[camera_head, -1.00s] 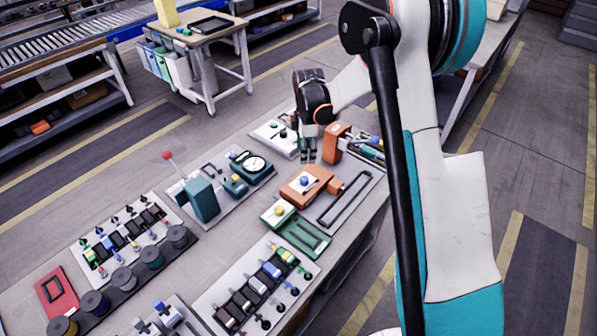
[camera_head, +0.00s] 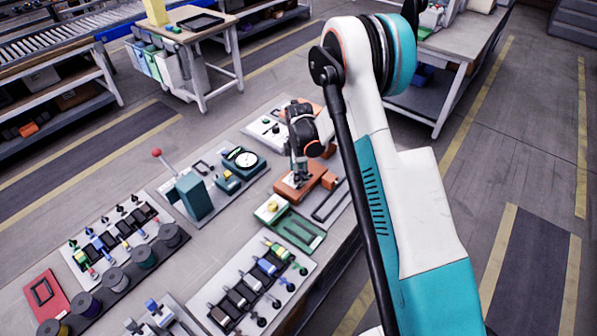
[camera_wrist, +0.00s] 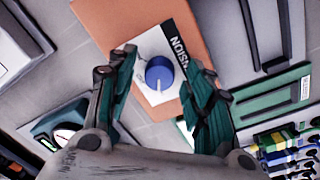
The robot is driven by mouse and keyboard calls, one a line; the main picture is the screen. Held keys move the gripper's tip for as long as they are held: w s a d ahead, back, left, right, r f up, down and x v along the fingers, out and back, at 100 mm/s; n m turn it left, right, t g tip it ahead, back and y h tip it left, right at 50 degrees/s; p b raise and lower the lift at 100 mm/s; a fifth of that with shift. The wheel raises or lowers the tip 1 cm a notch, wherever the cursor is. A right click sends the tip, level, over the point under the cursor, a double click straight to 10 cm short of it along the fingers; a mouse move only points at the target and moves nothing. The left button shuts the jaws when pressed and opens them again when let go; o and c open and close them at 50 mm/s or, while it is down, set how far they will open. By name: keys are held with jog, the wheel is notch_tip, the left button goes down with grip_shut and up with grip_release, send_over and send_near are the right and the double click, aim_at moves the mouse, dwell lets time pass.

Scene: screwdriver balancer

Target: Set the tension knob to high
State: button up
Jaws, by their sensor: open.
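The tension knob (camera_wrist: 159,73) is a round blue knob with a pale pointer mark. It sits on a white plate with a black label reading "NSION" (camera_wrist: 180,52), on an orange block (camera_wrist: 125,22). In the wrist view the knob lies between the two fingers of my gripper (camera_wrist: 161,82), which are apart, with space on both sides. In the head view my gripper (camera_head: 297,178) points down over the orange block (camera_head: 290,192) and hides the knob. I cannot tell how far above the knob the fingertips are.
A green block with a yellow knob (camera_head: 271,207) stands just in front of the orange one. A dial gauge (camera_head: 244,159) and a teal press with a red-balled lever (camera_head: 190,195) stand to the left.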

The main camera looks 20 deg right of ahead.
jog(key=c, duration=1)
jog(key=shift+c, duration=0.2)
